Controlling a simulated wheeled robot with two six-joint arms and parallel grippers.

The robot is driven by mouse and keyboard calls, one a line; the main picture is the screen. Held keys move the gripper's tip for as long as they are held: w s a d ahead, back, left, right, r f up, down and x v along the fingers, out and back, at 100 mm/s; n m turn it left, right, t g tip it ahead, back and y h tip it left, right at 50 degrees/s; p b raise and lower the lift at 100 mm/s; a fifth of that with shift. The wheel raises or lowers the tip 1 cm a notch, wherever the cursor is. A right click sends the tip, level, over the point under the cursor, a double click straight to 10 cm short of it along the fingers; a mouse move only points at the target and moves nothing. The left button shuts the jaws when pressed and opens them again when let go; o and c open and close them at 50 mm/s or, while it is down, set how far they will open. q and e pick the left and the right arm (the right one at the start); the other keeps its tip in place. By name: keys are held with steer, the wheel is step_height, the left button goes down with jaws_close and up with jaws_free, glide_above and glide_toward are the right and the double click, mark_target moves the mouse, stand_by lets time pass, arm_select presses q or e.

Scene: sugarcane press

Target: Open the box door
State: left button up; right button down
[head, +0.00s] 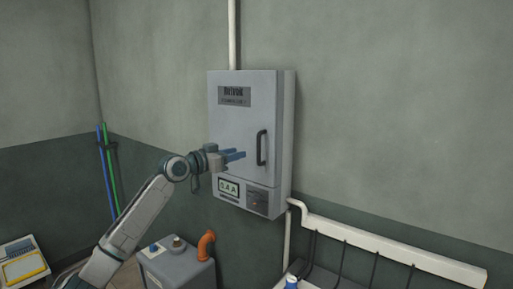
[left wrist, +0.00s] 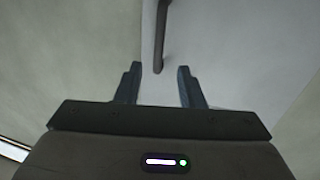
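A grey metal box (head: 233,130) hangs on the wall, and its door looks shut. A dark vertical bar handle (head: 262,148) sits at the right side of the door. My left gripper (head: 240,155) is in front of the door, left of the handle, with its blue fingers pointing right toward it. In the left wrist view the two fingers (left wrist: 158,72) are apart with nothing between them. The lower end of the handle (left wrist: 160,40) shows just beyond the fingertips, roughly in line with the gap. My right gripper is not in view.
A white pipe (head: 232,35) runs up from the box. A white rail with cables (head: 390,243) runs along the wall at lower right. Green and blue poles (head: 108,170) lean at left.

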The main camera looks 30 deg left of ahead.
mark_target(255, 148)
arm_select(q)
steer(key=p+x, duration=0.3)
steer(key=x, duration=0.5)
steer(key=shift+w+d+p, duration=0.2)
steer(key=shift+w+p, duration=0.15)
steer(key=shift+p, duration=0.05)
steer(key=shift+f, duration=0.1)
jaws_close()
